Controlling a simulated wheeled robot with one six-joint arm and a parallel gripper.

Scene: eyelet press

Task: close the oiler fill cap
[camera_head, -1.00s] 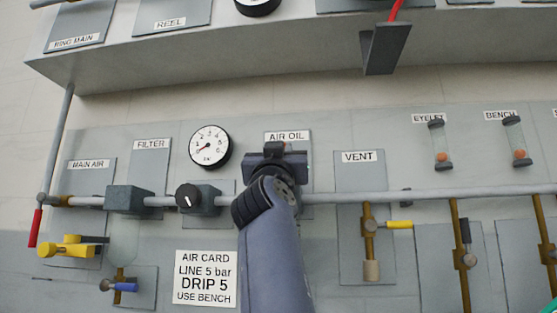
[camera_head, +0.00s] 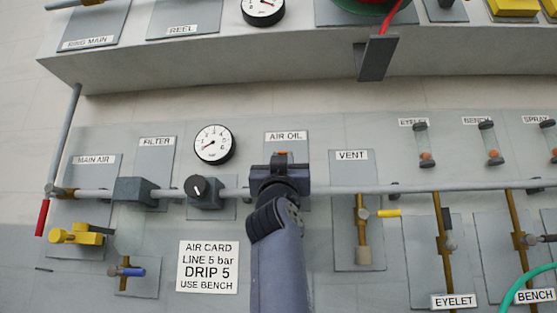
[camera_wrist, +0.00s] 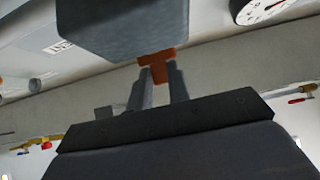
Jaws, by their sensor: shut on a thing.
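The oiler fill cap shows as a small orange piece (camera_head: 283,153) just under the AIR OIL label in the head view. In the wrist view the orange cap (camera_wrist: 158,58) sits between my fingertips, against the edge of a large grey block, the oiler body (camera_wrist: 125,25). My gripper (camera_wrist: 161,72) is shut on the cap, with its two grey fingers on either side of it. In the head view my gripper (camera_head: 280,163) and arm cover most of the oiler. How far the cap is seated cannot be told.
A grey pipe (camera_head: 370,188) runs across the panel at the oiler's height. A dark regulator knob (camera_head: 198,187) and a gauge (camera_head: 214,144) are to the left. The vent valve with a yellow handle (camera_head: 385,213) is to the right. A shelf (camera_head: 230,70) juts out above.

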